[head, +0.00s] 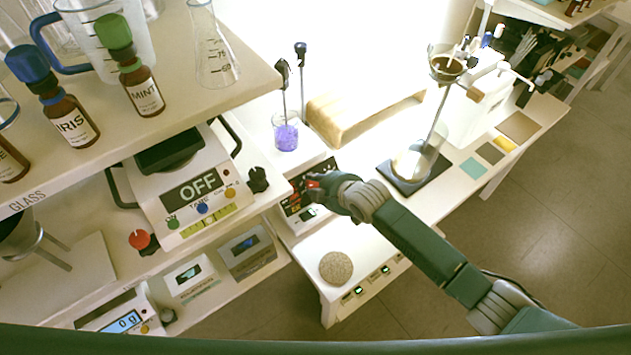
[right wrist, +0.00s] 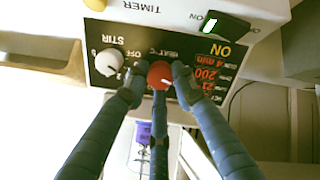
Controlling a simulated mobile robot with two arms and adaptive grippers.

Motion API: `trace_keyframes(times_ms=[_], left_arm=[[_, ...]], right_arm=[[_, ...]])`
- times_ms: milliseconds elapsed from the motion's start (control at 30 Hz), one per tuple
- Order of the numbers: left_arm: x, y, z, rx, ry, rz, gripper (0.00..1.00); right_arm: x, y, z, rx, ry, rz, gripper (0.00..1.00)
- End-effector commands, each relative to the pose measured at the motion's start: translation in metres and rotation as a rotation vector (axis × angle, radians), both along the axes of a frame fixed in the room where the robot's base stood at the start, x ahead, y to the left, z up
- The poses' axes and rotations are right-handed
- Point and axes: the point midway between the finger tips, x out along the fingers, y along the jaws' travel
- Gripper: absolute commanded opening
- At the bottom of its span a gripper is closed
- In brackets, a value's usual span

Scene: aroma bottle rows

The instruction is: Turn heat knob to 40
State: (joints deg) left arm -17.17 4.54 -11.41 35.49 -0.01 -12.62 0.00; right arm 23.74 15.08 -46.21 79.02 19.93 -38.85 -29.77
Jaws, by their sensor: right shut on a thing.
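The red heat knob (right wrist: 160,75) sits on the black front panel of a white stirrer hot plate (right wrist: 165,15), which shows upside down in the right wrist view. A small pale mark shows on the knob's face. My right gripper (right wrist: 158,88) is shut on the knob, with its fingers around it. My left gripper is in neither view.
A white STIR knob (right wrist: 109,62) is close beside the heat knob. A beaker of purple liquid (head: 286,136) stands behind the panel. A round cork mat (head: 336,267) lies in front. A scale reading OFF (head: 196,188) sits to the left. A funnel stand (head: 407,176) is right.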

Motion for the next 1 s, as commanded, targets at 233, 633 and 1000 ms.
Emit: trace_keyframes(times_ms=[233,633,1000], left_arm=[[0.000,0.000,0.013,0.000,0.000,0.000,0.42],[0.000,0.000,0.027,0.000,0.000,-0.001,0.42],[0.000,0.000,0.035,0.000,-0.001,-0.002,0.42]], right_arm=[[-0.003,-0.005,-0.005,0.135,0.119,-0.155,0.00],[-0.005,-0.004,-0.007,0.361,0.286,-0.390,0.00],[-0.006,-0.003,-0.009,0.501,0.388,-0.534,0.00]])
